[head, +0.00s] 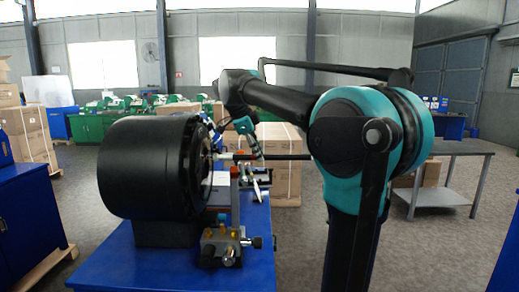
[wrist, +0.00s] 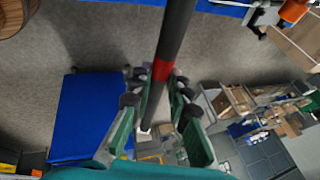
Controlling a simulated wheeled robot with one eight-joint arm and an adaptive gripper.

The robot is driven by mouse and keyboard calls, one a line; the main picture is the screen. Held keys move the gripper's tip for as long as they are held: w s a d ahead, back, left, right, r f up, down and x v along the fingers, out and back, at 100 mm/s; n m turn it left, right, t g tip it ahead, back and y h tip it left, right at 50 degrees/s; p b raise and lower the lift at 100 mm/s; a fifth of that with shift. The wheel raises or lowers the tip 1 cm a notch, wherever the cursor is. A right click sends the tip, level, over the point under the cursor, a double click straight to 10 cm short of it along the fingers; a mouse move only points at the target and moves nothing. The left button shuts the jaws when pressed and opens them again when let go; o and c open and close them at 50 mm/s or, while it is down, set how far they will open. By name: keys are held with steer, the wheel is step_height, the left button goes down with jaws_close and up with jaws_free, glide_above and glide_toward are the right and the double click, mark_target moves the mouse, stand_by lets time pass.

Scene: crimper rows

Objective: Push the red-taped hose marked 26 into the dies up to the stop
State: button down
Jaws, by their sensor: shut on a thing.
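The black hose (head: 285,157) runs level in the head view, with a pale metal fitting (head: 222,156) at its left end. The fitting points at the dark face of the black crimper (head: 150,165); I cannot tell how deep it sits in the dies. My gripper (head: 256,153) is shut on the hose from above, to the right of the fitting. In the wrist view the fingers (wrist: 160,88) flank the hose (wrist: 175,30), and a red tape band (wrist: 162,70) shows between them. The mark 26 cannot be read.
The crimper stands on a blue bench (head: 190,270) with a valve block (head: 222,247) at its front. Cardboard boxes (head: 282,180) stand behind.

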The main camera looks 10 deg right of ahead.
steer(key=shift+w+a+f, duration=0.1)
steer(key=shift+a+f, duration=0.2)
steer(key=shift+f, duration=0.65)
steer(key=shift+a+f, duration=0.3)
steer(key=shift+f, duration=0.6)
steer(key=shift+w+a+f, duration=0.15)
steer(key=shift+w+a, duration=0.05)
steer(key=shift+a, duration=0.7)
steer(key=shift+w+a+f, duration=0.15)
steer(key=shift+a, duration=0.7)
steer(key=shift+s+f, duration=0.2)
steer(key=shift+f, duration=0.2)
steer(key=c, duration=1.4)
jaws_free()
